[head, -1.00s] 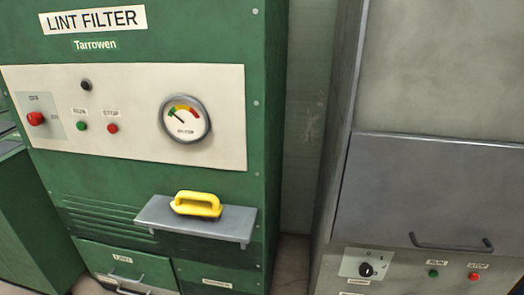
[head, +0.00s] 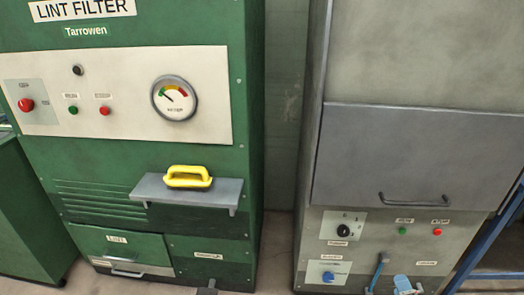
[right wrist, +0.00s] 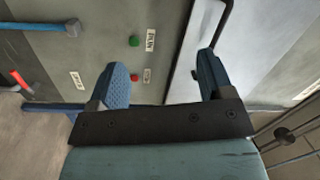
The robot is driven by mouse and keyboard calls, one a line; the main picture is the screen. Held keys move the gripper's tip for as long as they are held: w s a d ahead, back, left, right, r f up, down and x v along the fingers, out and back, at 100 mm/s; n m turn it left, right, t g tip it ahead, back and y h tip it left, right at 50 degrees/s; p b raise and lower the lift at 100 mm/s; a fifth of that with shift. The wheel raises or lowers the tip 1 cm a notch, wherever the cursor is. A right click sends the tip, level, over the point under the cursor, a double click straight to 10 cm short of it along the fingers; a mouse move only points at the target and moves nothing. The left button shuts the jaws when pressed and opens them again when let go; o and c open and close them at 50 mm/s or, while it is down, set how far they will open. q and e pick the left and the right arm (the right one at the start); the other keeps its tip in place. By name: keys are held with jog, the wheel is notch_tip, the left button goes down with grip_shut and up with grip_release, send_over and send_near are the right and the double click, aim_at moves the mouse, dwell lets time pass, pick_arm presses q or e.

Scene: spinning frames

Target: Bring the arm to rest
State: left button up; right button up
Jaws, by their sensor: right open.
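My right gripper (head: 390,277) shows at the bottom edge of the head view, in front of the lower panel of the grey machine (head: 420,155). Past the fingers, that view shows a grey panel with a green button (right wrist: 134,41) and a red button (right wrist: 134,77). I cannot tell how far the fingertips are from the panel. My left gripper is not in view.
The green lint filter cabinet (head: 130,155) stands at the left. The grey machine has a door handle (head: 415,200) and a blue knob (head: 328,277). A blue frame (head: 490,237) stands at the right.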

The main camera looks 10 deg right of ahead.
jog(key=w+d+r+n+y, duration=0.1)
jog(key=d+r+n, duration=0.25)
jog(key=d, duration=0.35)
jog(key=s+a+n+g+y, duration=0.25)
jog(key=a+n, duration=0.25)
jog(key=a, duration=0.3)
jog(key=s+a+n+g+y, duration=0.2)
jog(key=s+a+n+y, duration=0.3)
jog(key=a, duration=0.4)
jog(key=s+a+r+n+g+h, duration=0.2)
jog(key=s+a+r+n+g, duration=0.2)
jog(key=s+a+n, duration=0.6)
jog(key=w+a+r+m+t, duration=0.2)
jog(key=a+m, duration=0.3)
jog(key=a, duration=0.4)
pick_arm(q)
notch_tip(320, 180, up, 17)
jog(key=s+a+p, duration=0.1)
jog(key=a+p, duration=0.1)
jog(key=p, duration=2.5)
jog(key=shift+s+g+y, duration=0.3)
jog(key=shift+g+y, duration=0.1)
pick_arm(e)
notch_tip(320, 180, up, 17)
jog(key=s+d, duration=0.1)
jog(key=shift+d+g+h, duration=0.3)
jog(key=shift+g+h, duration=0.05)
jog(key=shift+g, duration=0.1)
